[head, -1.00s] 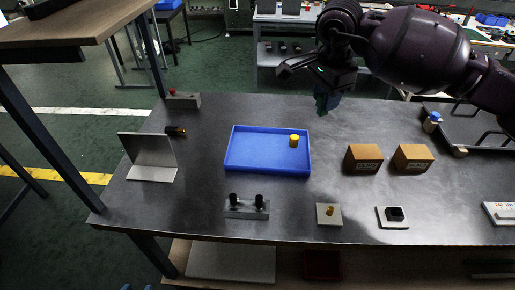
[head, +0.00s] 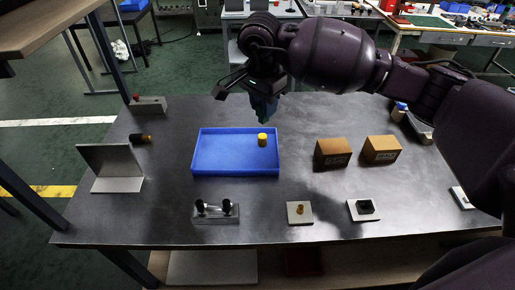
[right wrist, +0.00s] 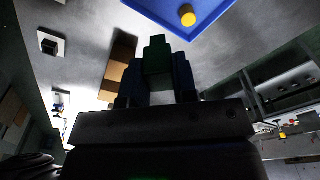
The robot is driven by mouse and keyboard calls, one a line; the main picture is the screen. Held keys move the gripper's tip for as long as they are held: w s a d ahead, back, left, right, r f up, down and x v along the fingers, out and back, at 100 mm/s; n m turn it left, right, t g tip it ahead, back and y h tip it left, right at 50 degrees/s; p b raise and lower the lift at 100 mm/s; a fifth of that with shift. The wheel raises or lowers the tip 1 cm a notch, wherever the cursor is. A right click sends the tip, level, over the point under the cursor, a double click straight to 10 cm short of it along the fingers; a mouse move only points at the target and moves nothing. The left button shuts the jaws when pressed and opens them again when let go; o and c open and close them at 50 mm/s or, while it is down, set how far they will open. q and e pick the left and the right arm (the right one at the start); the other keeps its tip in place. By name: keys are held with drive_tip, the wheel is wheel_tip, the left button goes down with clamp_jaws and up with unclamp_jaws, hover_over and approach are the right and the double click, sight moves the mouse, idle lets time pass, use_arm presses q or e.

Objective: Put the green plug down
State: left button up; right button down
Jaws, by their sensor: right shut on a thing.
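My right gripper (head: 264,112) is shut on the green plug, in the air behind the back right edge of the blue tray in the head view. In the right wrist view the dark green plug (right wrist: 158,60) stands out between the fingers (right wrist: 158,85). In the head view the fingers largely hide the plug. The blue tray (head: 215,172) lies on the grey table and holds a yellow cylinder (head: 262,140); both also show in the right wrist view. My left gripper is not in view.
Two brown boxes (head: 332,153) (head: 381,150) stand right of the tray. In front are a block with two black knobs (head: 216,212), a plate with a yellow peg (head: 299,213) and a plate with a black socket (head: 363,210). A metal angle plate (head: 112,168) stands left. Bare table lies between.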

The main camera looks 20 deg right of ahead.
drive_tip(key=shift+f, duration=7.3)
drive_tip(key=shift+b, duration=0.3)
drive_tip(key=shift+f, duration=0.15)
drive_tip(key=c, duration=1.2)
unclamp_jaws()
drive_tip(key=o, duration=0.3)
